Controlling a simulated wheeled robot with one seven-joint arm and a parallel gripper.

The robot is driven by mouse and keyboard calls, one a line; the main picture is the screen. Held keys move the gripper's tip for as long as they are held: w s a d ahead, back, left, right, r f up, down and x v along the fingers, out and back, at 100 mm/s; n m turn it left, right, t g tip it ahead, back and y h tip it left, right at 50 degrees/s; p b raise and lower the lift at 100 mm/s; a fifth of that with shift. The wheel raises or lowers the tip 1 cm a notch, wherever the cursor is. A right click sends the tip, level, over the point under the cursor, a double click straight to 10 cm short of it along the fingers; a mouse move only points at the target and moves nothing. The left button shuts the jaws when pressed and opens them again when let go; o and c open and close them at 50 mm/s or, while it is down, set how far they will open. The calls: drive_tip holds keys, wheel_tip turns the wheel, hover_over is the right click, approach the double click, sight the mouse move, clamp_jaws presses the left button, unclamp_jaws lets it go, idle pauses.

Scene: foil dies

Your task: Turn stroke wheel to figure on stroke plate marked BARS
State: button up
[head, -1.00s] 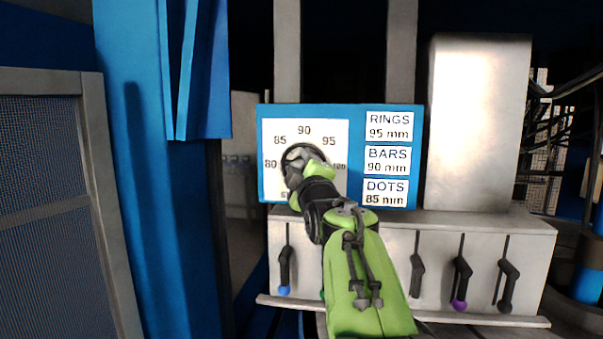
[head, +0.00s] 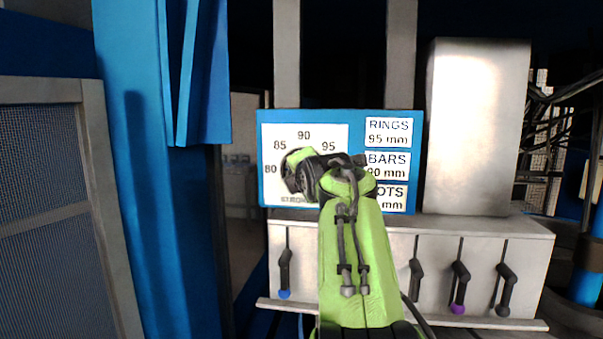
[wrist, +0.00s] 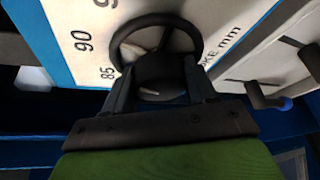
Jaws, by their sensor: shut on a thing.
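The stroke wheel is a dark round handwheel (wrist: 155,18) with a dark hub, mounted on the white stroke plate (head: 276,140). In the head view my wrist and forearm hide most of the wheel. The plate's 80, 85, 90 and 95 show there. My gripper (wrist: 157,72) is shut on the wheel's hub, one finger on each side, seen in the wrist view. A small pale mark shows on the hub; I cannot tell which figure the wheel points to. The BARS label (head: 388,159) reads 90 mm, its first digit partly covered by my arm.
The RINGS label (head: 389,131) reads 95 mm; the DOTS label (head: 394,197) is partly hidden. Levers with coloured knobs, such as a blue one (head: 284,293) and a purple one (head: 458,307), stand below the board. A blue column (head: 150,200) stands left.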

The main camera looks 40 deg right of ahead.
drive_tip(key=shift+r+n+g, duration=0.1)
drive_tip(key=shift+n+g, duration=0.5)
drive_tip(key=shift+n, duration=0.5)
drive_tip(key=o, duration=1)
drive_tip(key=shift+b+v, duration=3.35)
drive_tip(key=shift+v, duration=4.45)
drive_tip(key=shift+w+a, duration=0.15)
drive_tip(key=shift+a, duration=0.05)
